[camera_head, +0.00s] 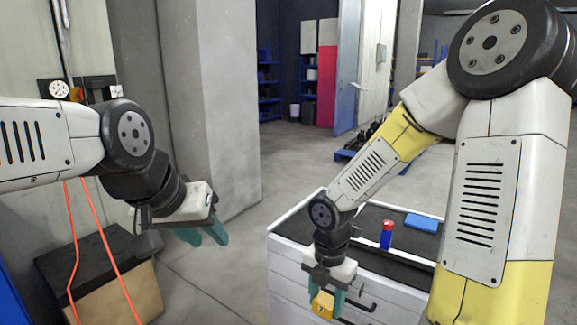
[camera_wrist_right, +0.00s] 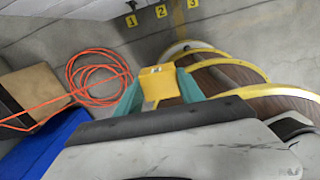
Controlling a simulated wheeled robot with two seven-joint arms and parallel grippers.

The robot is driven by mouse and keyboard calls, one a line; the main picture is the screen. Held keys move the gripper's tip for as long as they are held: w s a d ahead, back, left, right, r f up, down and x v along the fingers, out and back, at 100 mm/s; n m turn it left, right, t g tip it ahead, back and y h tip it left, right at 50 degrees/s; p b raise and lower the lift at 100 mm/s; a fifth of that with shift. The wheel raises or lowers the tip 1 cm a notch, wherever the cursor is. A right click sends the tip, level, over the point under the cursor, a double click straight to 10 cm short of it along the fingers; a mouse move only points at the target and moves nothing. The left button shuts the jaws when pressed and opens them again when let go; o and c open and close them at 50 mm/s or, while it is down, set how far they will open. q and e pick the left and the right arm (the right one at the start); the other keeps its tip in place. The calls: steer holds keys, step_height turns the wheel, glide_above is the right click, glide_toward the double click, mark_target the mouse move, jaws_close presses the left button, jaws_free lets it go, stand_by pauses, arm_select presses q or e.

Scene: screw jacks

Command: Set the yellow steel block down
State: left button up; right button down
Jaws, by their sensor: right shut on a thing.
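The yellow steel block (camera_head: 323,304) is between the teal fingers of my right gripper (camera_head: 331,302). It hangs in front of the drawer fronts of the white cabinet, below the level of its top.
The white cabinet (camera_head: 285,247) has a dark top bearing a blue and red bottle (camera_head: 387,236) and a blue box (camera_head: 421,223). A cardboard box (camera_head: 90,296) stands at lower left. An orange cable (camera_wrist_right: 99,72) and numbered yellow floor marks (camera_wrist_right: 161,11) show in the wrist view.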

steer(key=shift+w+f+m, duration=0.15)
steer(key=shift+w+m, duration=0.15)
steer(key=shift+w, duration=0.15)
steer(key=shift+w+d+m, duration=0.15)
steer(key=shift+w+m, duration=0.1)
steer(key=shift+m, duration=0.55)
steer(key=w+d+f+m, duration=0.2)
steer(key=w+m, duration=0.3)
steer(key=m, duration=0.8)
steer(key=w+d+f+m, duration=0.2)
steer(key=w+d+m, duration=0.2)
steer(key=m, duration=0.9)
steer(key=shift+w+d+f, duration=0.3)
steer(key=shift+w, duration=0.9)
